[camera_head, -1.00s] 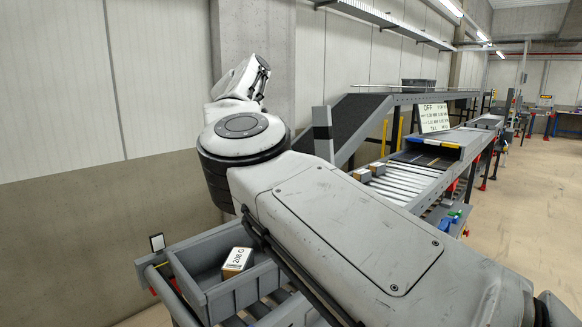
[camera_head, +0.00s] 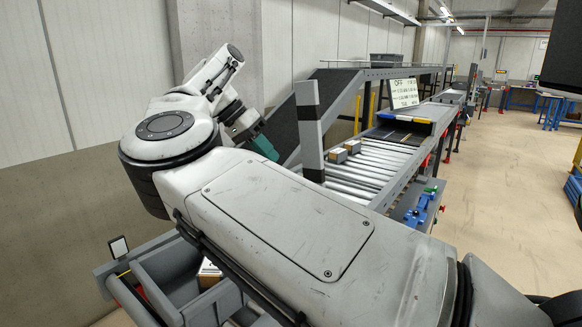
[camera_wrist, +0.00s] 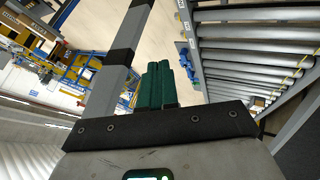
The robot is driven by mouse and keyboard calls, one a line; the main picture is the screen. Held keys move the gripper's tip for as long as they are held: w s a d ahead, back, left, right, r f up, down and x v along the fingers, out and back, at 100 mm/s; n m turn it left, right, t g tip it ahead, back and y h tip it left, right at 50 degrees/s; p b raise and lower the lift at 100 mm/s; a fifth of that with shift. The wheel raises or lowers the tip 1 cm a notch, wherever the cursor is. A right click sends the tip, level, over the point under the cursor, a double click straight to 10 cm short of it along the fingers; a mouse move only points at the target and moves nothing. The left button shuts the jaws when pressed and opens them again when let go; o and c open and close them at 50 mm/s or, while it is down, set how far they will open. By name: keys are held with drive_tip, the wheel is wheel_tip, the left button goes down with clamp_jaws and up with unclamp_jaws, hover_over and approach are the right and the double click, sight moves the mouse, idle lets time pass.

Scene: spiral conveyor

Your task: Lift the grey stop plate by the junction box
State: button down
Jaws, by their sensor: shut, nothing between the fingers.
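A tall grey upright plate (camera_head: 310,135) with dark bands stands at the near end of the roller conveyor; it looks like the stop plate, though I cannot be sure. In the wrist view a grey bar (camera_wrist: 112,85) with black bands, apparently the same piece, runs just left of my fingers. My gripper (camera_head: 265,148) has green fingers and is to the left of the plate in the head view. In the wrist view my gripper (camera_wrist: 160,84) is shut and empty, apart from the bar. I cannot make out a junction box for certain.
Small boxes (camera_head: 345,150) lie on the roller conveyor (camera_head: 372,165). A dark inclined belt (camera_head: 290,115) rises behind it. Blue fittings (camera_head: 420,206) sit on its right side. A grey tote (camera_head: 165,285) holds a mostly hidden carton. Open floor (camera_head: 500,210) lies to the right.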

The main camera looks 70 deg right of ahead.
drive_tip(key=s+f, duration=0.2)
drive_tip(key=s, duration=0.4)
drive_tip(key=shift+f+p, duration=0.25)
drive_tip(key=shift+p, duration=0.15)
drive_tip(key=shift+s, duration=0.1)
